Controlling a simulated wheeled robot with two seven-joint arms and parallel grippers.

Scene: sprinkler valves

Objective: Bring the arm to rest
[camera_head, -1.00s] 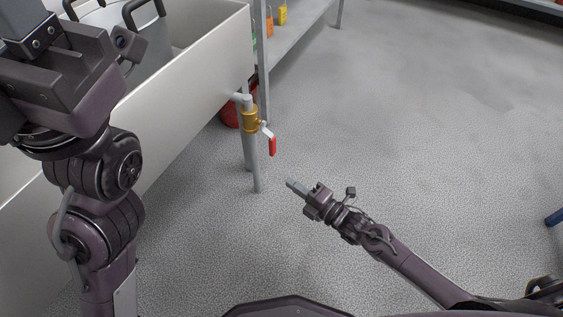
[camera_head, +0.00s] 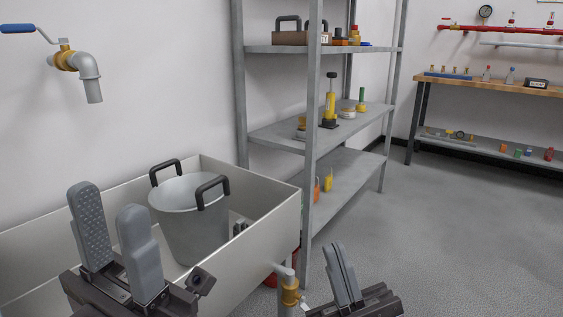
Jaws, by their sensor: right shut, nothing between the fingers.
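My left gripper (camera_head: 110,205) is at the lower left, fingers pointing up and parted with a gap between them. It is empty and stands in front of the white sink (camera_head: 272,235). My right gripper (camera_head: 336,246) is at the bottom centre, fingers up and together with nothing between them. It is just right of the brass drain valve (camera_head: 290,292) in the picture. That valve's red handle cannot be made out. A brass wall tap (camera_head: 68,58) with a blue lever (camera_head: 18,29) is at the upper left, away from both grippers.
A grey metal pot (camera_head: 190,225) with two black handles stands in the sink. A grey shelf rack (camera_head: 312,130) with several items stands behind the sink. A wooden workbench (camera_head: 500,84) is at the far right. The floor (camera_head: 450,240) on the right is clear.

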